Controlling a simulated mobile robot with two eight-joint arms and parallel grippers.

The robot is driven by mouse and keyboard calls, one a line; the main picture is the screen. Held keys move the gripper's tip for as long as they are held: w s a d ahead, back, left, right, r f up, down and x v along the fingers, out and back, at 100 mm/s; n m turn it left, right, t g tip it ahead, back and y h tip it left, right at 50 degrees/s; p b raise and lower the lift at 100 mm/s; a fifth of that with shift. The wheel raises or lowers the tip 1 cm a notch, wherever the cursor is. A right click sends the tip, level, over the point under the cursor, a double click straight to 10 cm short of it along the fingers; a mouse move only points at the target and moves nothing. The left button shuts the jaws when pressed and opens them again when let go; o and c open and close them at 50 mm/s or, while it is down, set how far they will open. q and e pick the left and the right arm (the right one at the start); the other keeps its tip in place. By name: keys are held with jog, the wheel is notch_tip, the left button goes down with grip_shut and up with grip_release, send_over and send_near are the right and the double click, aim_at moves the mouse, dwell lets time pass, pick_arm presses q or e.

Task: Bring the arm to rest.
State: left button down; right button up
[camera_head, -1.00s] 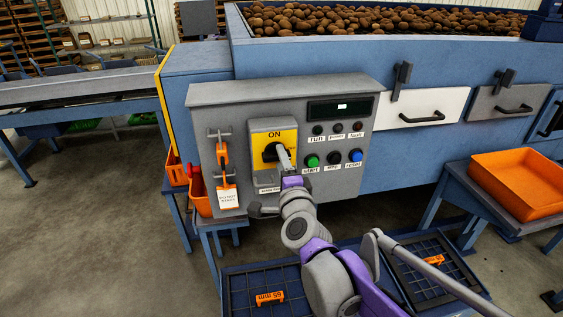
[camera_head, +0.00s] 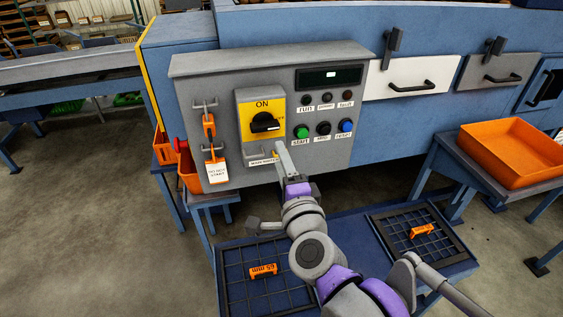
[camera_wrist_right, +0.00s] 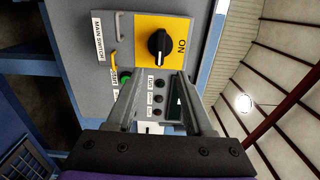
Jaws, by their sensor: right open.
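My right gripper (camera_head: 281,151) is in front of the grey control box (camera_head: 230,170), below and right of the main switch. It is open, and nothing shows between its fingers (camera_wrist_right: 158,108) in the right wrist view. The black main switch knob (camera_head: 264,122) sits on a yellow plate marked ON, clear of the gripper; the knob also shows in the right wrist view (camera_wrist_right: 158,44). In the head view its handle lies roughly level. My left gripper is not in view.
An orange lock (camera_head: 209,127) and a white tag (camera_head: 216,171) hang at the box's left. Green (camera_head: 300,131), black and blue buttons are close right of the gripper. Screens with orange handles (camera_head: 263,270) lie below. An orange tray (camera_head: 512,153) stands at the right.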

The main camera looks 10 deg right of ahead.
dwell(0.4)
jog(key=s+a+f+n+g+y, duration=0.1)
jog(key=s+f+n+g+y, duration=0.2)
jog(key=f+n, duration=0.45)
jog(key=s+a+f+n+g+y, duration=0.1)
jog(key=s+f+n+g, duration=0.4)
jog(key=f, duration=0.3)
jog(key=s+d+f+n+g+h, duration=0.4)
jog(key=s+d+f, duration=0.3)
jog(key=s+f, duration=0.3)
jog(key=shift+d+f+n+g, duration=0.35)
jog(key=shift+f+n, duration=0.35)
jog(key=shift+n, duration=0.15)
